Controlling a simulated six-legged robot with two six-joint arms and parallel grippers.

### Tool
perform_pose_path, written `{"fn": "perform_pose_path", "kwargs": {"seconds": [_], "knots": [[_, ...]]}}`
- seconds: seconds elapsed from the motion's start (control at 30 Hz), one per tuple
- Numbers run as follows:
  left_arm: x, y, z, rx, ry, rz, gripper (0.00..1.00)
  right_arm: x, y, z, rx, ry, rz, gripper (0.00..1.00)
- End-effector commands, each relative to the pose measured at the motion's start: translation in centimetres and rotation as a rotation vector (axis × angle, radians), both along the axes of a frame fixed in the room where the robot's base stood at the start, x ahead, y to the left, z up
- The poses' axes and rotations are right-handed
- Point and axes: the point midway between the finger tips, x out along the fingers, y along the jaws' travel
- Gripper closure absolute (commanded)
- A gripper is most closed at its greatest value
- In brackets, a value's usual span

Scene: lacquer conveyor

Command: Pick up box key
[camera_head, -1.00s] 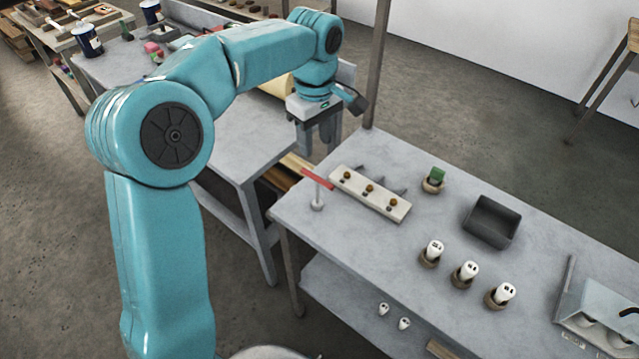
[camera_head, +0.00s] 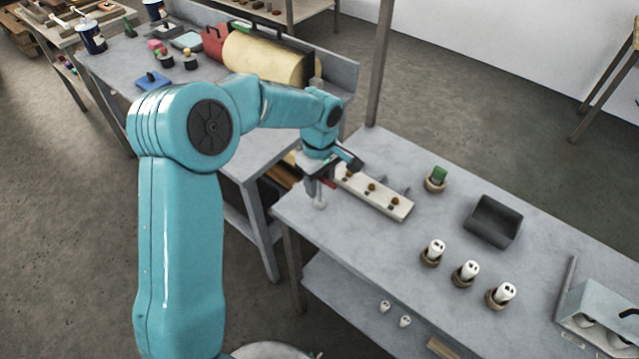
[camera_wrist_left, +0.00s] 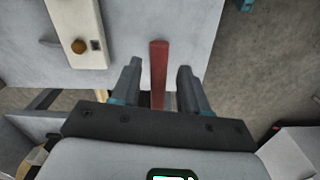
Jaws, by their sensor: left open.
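A red bar (camera_head: 331,184), which may be the box key, sits near the left corner of the grey table (camera_head: 350,255), at a small pale upright post (camera_head: 319,202). My left gripper (camera_head: 317,188) is above it and partly hides it. In the left wrist view the red bar (camera_wrist_left: 158,78) lies between the two open fingers of my left gripper (camera_wrist_left: 160,68), with a gap on each side. I cannot tell how deep it is between them. My right gripper is not in view.
A cream strip with brown knobs (camera_head: 385,204) lies close to the right of the gripper. A green piece in a round holder (camera_head: 437,177), a dark tray (camera_head: 493,221) and white pieces in holders (camera_head: 466,272) stand further right. A second bench (camera_head: 225,165) is behind.

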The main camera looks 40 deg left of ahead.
Motion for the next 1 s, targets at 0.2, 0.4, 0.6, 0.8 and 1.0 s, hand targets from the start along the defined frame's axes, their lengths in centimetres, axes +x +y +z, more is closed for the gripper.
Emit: {"fn": "perform_pose_path", "kwargs": {"seconds": [0.2,0.4,0.6,0.8,1.0], "knots": [[0.0,0.0,0.0,0.000,0.000,0.000,0.81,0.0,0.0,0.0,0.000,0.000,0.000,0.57],[0.0,0.0,0.1,0.000,0.000,0.000,1.00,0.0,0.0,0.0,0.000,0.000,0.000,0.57],[0.0,0.0,0.2,0.001,-0.001,0.000,1.00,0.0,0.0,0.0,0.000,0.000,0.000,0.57],[0.1,0.0,1.9,0.002,-0.005,-0.001,1.00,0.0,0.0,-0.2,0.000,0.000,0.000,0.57],[0.1,0.0,6.8,0.001,-0.008,0.000,1.00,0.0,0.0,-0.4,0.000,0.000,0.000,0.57]]}}
